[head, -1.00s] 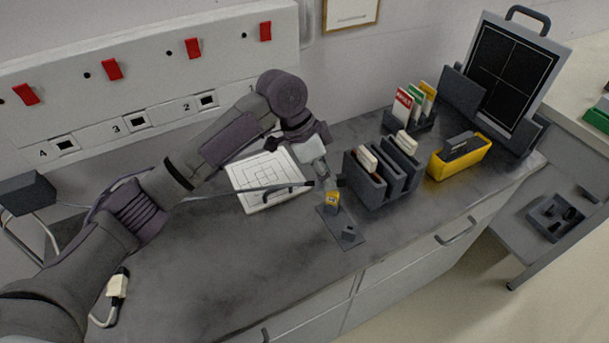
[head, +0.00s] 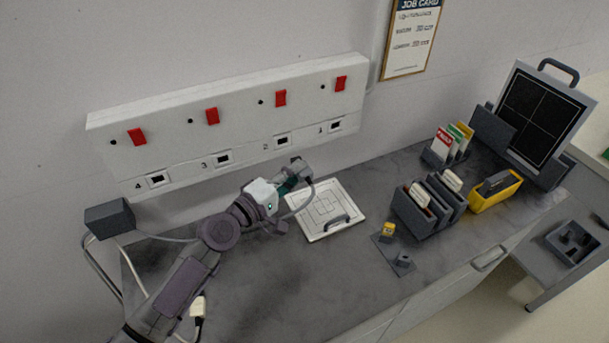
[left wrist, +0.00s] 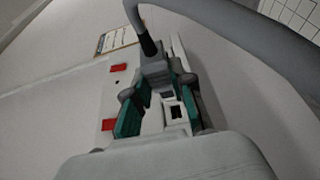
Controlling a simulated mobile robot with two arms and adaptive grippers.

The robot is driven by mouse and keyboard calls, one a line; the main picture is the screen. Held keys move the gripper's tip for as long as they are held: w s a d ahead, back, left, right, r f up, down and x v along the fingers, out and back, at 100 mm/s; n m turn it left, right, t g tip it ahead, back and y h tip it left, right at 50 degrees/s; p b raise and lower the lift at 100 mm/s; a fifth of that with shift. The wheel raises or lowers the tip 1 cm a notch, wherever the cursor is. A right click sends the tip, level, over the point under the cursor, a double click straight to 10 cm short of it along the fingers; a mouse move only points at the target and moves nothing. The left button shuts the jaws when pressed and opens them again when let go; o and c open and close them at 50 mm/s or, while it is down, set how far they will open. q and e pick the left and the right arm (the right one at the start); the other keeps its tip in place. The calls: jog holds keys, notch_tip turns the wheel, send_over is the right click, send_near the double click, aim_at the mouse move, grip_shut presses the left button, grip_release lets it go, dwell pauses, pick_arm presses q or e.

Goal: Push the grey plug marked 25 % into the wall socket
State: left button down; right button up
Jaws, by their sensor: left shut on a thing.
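My left gripper (head: 289,185) is shut on a grey plug (head: 300,168), in front of the white wall panel (head: 235,125) and below sockets 1 and 2. The left wrist view shows the teal fingers on both sides of the plug (left wrist: 154,68), with its thick grey cable curving away. I cannot read a marking on the plug. The panel has socket 1 (head: 335,126), socket 2 (head: 282,140), socket 3 (head: 222,159) and socket 4 (head: 157,180). One dark socket opening (left wrist: 177,112) shows between the fingers; the plug appears apart from it. My right gripper is out of view.
A white plate with a handle (head: 326,210) lies beside the gripper. A white plug (head: 198,305) lies near my left arm. A grey box (head: 110,217) with cables sits at left. A yellow-topped block (head: 388,229), a dark rack (head: 415,215) and a yellow bin (head: 497,190) stand right.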

pick_arm(q)
jog(key=w+b, duration=0.1)
jog(key=w+a+b, duration=0.1)
jog(key=w+b, duration=0.1)
jog(key=w+a+b, duration=0.1)
jog(key=w+b, duration=0.1)
jog(key=shift+w+a, duration=0.15)
dwell(0.8)
dwell(0.6)
jog(key=shift+w+a+b, duration=0.1)
jog(key=shift+w+b, duration=0.1)
jog(key=shift+b, duration=0.1)
dwell(1.0)
jog(key=shift+w, duration=0.1)
jog(key=shift+w+a+b, duration=0.15)
jog(key=shift+w+b, duration=0.15)
jog(key=shift+b, duration=0.05)
jog(key=shift+w+a+b, duration=0.35)
jog(key=shift+w+b, duration=0.5)
jog(key=shift+b, duration=0.05)
